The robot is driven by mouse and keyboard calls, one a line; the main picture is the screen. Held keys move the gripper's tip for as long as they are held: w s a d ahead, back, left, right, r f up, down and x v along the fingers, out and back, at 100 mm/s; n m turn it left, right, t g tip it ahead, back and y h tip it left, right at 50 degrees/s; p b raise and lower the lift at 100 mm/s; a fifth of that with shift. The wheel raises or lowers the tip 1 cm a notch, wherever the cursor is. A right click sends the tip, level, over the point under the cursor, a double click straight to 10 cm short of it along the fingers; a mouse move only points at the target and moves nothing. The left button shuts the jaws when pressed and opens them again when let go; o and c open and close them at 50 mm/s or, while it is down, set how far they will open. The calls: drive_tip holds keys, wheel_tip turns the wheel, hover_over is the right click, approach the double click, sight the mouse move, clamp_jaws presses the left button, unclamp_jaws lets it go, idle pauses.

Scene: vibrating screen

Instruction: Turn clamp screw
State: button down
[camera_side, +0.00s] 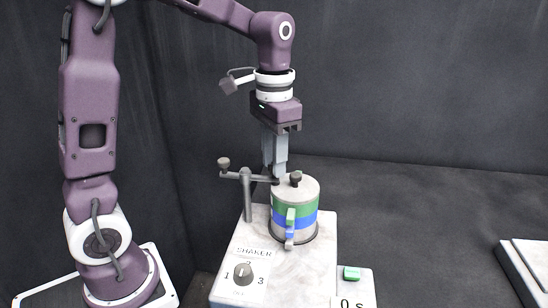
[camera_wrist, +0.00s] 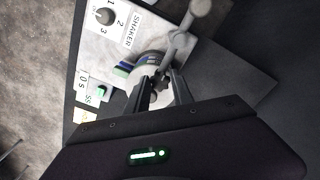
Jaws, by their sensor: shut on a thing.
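The sieve stack (camera_side: 295,215), with a pale lid and green and blue bands, stands on the shaker (camera_side: 255,255). A grey clamp post (camera_side: 247,200) rises beside it, with a bar reaching toward the lid. My gripper (camera_side: 275,176) points straight down at the bar's end, by the lid's left edge. In the wrist view a dark lobed knob, the clamp screw (camera_wrist: 160,95), sits between my fingers, which are shut on it. In the side view the fingers largely hide that screw. The wrist view also shows the clamp bar (camera_wrist: 180,46) running up from the fingers.
Another dark knob (camera_side: 224,163) is at the bar's left end, and one (camera_side: 295,177) stands above the lid. The shaker front has a dial (camera_side: 243,273) marked 1 to 3. A green button (camera_side: 352,273) and "0 s" display are at right. A pale plate (camera_side: 530,262) lies far right.

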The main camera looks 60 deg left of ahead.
drive_tip(key=n, duration=0.6)
drive_tip(key=shift+d, duration=0.2)
drive_tip(key=n, duration=0.5)
drive_tip(key=shift+w+r, duration=0.1)
drive_tip(key=shift+n, duration=0.5)
drive_tip(key=c, duration=1.1)
unclamp_jaws()
wheel_tip(320, 180, up, 7)
